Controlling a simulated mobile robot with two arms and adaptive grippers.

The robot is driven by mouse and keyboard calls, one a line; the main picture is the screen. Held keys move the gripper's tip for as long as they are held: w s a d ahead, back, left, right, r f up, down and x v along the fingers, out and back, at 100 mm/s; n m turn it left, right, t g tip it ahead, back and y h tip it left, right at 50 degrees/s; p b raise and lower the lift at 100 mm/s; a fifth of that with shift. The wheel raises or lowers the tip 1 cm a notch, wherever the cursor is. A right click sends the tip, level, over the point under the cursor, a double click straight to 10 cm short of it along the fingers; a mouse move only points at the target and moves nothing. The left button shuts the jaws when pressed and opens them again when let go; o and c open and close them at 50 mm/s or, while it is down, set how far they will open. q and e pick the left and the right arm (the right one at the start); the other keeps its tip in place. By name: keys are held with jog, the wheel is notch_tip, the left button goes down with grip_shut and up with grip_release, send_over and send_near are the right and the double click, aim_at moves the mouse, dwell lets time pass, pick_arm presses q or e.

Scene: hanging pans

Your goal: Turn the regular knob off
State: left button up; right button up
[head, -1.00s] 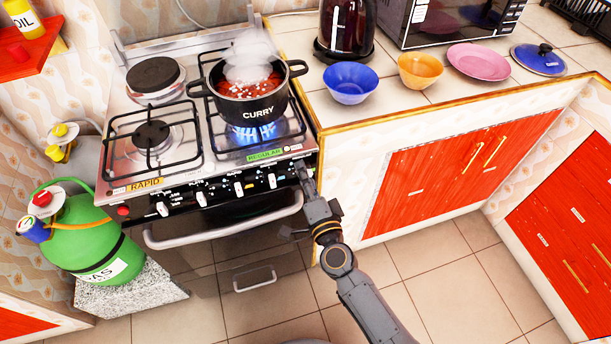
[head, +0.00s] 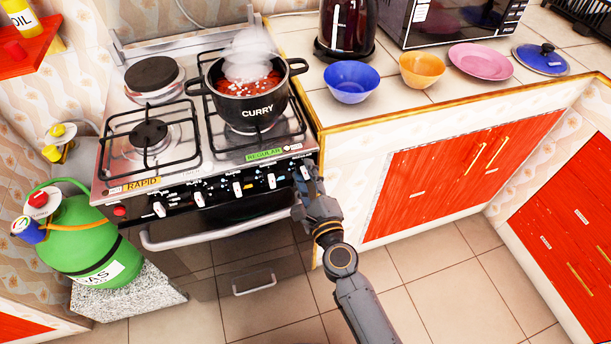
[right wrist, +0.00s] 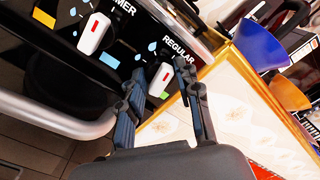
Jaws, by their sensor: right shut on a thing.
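The white regular knob (right wrist: 160,79) sits under the REGULAR label in the right wrist view. In the head view it is the rightmost knob (head: 305,172) on the stove's black front panel, partly hidden by my gripper. My right gripper (head: 311,183) is at this knob, with a finger on either side (right wrist: 161,84), shut on it. The black CURRY pot (head: 252,108) stands on the burner behind the REGULAR label (head: 264,155), steaming, with no blue flame visible under it. My left gripper is not in view.
The oven handle (head: 215,232) runs below the knobs. A green gas cylinder (head: 85,250) stands to the left. The counter on the right holds a blue bowl (head: 351,83), an orange bowl (head: 422,70) and a pink plate (head: 480,62). The floor in front is clear.

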jog(key=shift+m, duration=1.1)
jog(key=o, duration=1.1)
jog(key=shift+o, duration=0.2)
jog(key=shift+s, duration=0.1)
jog(key=v, duration=1.2)
